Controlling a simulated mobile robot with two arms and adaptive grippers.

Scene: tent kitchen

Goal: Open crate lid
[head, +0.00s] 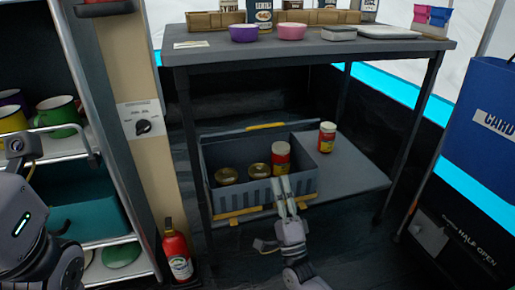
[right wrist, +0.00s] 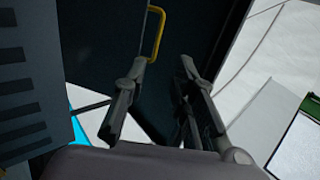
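The crate (head: 243,195) is a grey-blue ribbed box with yellow handles, on the low shelf under the table. Its top is uncovered in the head view, and cans show inside. A yellow bar (head: 265,126) runs along the upper back edge; I cannot tell whether it belongs to a raised lid or the rear wall. My right gripper (head: 285,186) is in front of the crate's front wall, fingers apart, with nothing seen between them. In the right wrist view its fingers (right wrist: 163,75) are spread, with a yellow handle (right wrist: 157,35) beyond. My left arm shows at the left edge; its gripper does not.
Two gold-topped cans (head: 228,176) and a red can (head: 281,157) are in the crate. Another red can (head: 327,137) stands on the shelf (head: 350,178) to the right. Table legs (head: 414,140) flank the crate. A fire extinguisher (head: 177,255) stands at left.

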